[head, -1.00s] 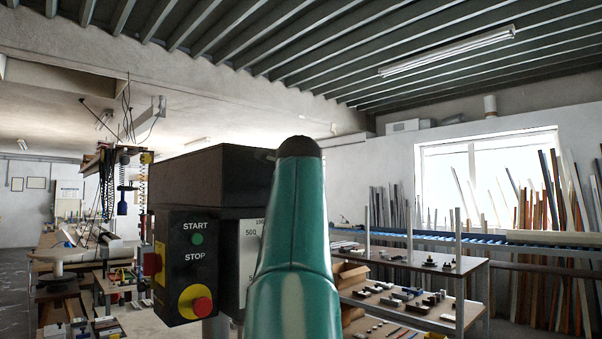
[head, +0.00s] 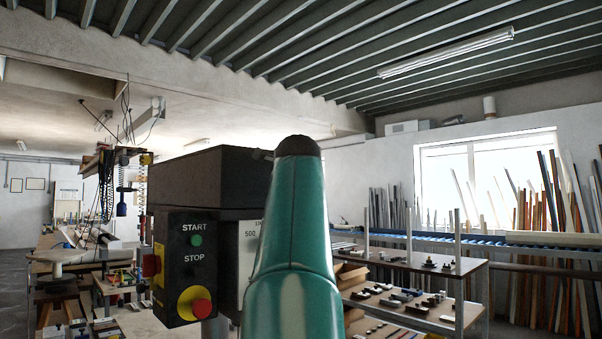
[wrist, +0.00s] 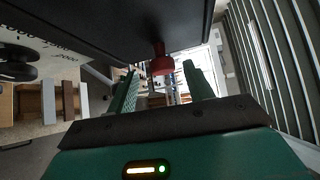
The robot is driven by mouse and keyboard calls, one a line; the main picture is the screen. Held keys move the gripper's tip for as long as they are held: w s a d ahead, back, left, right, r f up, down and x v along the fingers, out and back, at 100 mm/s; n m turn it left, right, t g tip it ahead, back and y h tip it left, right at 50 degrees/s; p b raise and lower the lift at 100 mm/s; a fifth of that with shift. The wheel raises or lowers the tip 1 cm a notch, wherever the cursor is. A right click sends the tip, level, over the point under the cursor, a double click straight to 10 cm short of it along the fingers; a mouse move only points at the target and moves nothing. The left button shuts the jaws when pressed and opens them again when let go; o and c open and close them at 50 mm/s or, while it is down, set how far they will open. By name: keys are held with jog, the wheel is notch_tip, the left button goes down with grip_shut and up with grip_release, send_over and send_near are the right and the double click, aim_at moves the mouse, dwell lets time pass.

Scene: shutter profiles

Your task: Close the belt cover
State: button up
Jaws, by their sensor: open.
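The belt cover (head: 215,178) is the dark box on top of the machine in the head view. My arm hides its right end, and I cannot tell how far it stands open. In the wrist view a large dark panel, likely the cover (wrist: 115,25), fills the upper left. A red knob (wrist: 161,64) on a short stem hangs from its lower edge. My gripper (wrist: 160,70) is open, with one finger on each side of the knob in the picture. I cannot tell whether a finger touches it. The head view does not show my gripper.
The START/STOP box (head: 190,268) sits on the machine's front below the cover. A workbench (head: 415,262) with small parts stands at the right. More benches and hanging tools (head: 122,190) are at the left. In the wrist view, a pale machine face (wrist: 30,50) lies close at left.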

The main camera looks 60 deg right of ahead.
jog(key=v, duration=1.2)
jog(key=shift+a+f, duration=0.1)
jog(key=shift+f, duration=0.05)
jog(key=w+a+f+n+t+y, duration=0.1)
jog(key=w+a+f+n+y, duration=0.25)
jog(key=a+f+n, duration=0.4)
jog(key=w+a+f+n+y, duration=0.35)
jog(key=a+f, duration=0.45)
jog(key=f, duration=0.3)
jog(key=w+a+f+n+t+y, duration=0.1)
jog(key=w+a+f+n+y, duration=0.25)
jog(key=a+f+n, duration=0.5)
jog(key=s+a+f+n+g+y, duration=0.1)
jog(key=s+a+f+n, duration=0.2)
jog(key=f, duration=0.5)
jog(key=s+a+f+n+g+y, duration=0.1)
jog(key=s+a+f+n+y, duration=0.1)
jog(key=a+f+n, duration=0.3)
jog(key=s+a+f+n+g+y, duration=0.1)
jog(key=s+a+f+n+g, duration=0.1)
jog(key=a+f, duration=0.7)
notch_tip(320, 180, down, 4)
jog(key=shift+s+a+f+n, duration=0.15)
jog(key=shift+s+a+n, duration=0.1)
jog(key=shift+s+n, duration=0.75)
jog(key=shift+w, duration=0.15)
